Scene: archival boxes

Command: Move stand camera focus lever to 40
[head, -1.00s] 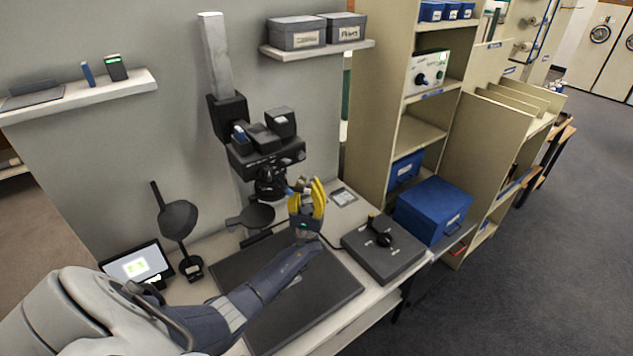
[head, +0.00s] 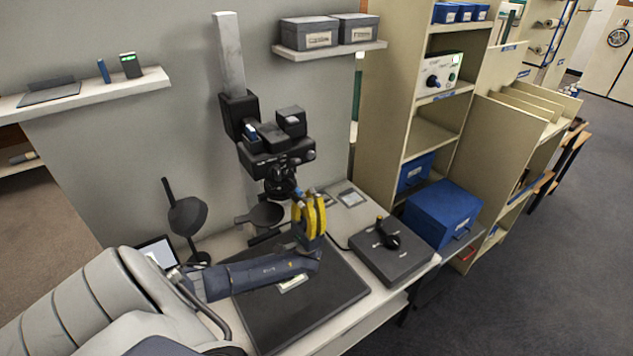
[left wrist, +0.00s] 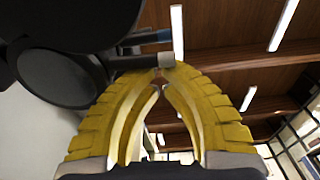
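The black stand camera (head: 270,160) is mounted on a grey upright column, its lens (head: 280,184) pointing down. In the left wrist view the dark round lens (left wrist: 60,75) fills the left side. A short lever (left wrist: 140,62) with a pale tip sticks out from it to the right, below a blue-tipped one (left wrist: 150,38). My left gripper (head: 309,194) has yellow fingers pointing up, just right of the lens. In the left wrist view its fingertips (left wrist: 165,73) come together at the pale tip; whether they grip it is unclear. The number scale is not readable. My right gripper is not in view.
A dark mat (head: 330,300) lies on the table under my left forearm. A grey control box (head: 392,262) with a black knob stands to the right, near a blue box (head: 442,212). A round dark lamp (head: 188,216) stands at left. Wall shelves are above.

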